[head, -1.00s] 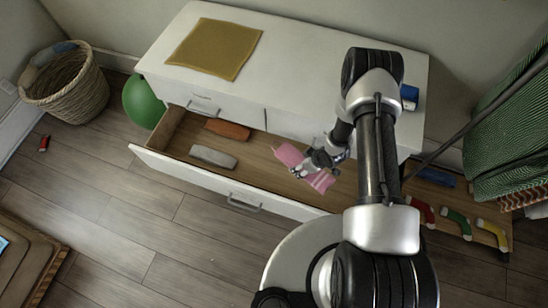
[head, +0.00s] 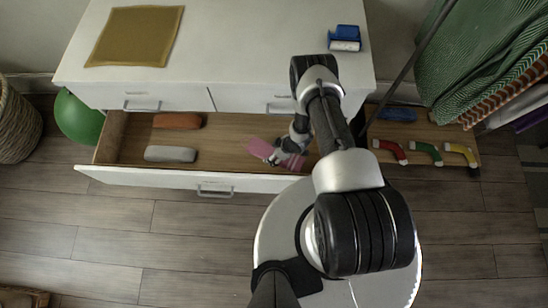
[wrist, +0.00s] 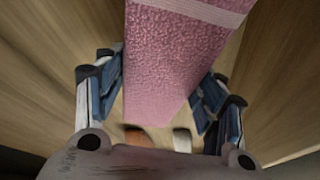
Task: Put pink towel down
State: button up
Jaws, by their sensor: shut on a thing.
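The pink towel (head: 261,149) is a folded textured cloth with a pale stripe. It is in or just above the right part of the open drawer (head: 213,147); I cannot tell whether it touches the drawer floor. My gripper (head: 282,157) is over it and hides part of it. In the wrist view, the towel (wrist: 165,70) lies between the two blue-padded fingers of my gripper (wrist: 160,95), which is shut on it.
An orange rolled item (head: 177,121) and a grey rolled item (head: 170,154) lie in the drawer's left part. Several coloured socks lie on a low board (head: 420,135) at right.

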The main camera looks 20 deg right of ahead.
jog(key=shift+f+b, duration=1.05)
jog(key=shift+f, duration=1.55)
jog(key=shift+f, duration=0.15)
jog(key=o, duration=1.3)
jog(key=p+v, duration=0.5)
jog(key=v, duration=0.7)
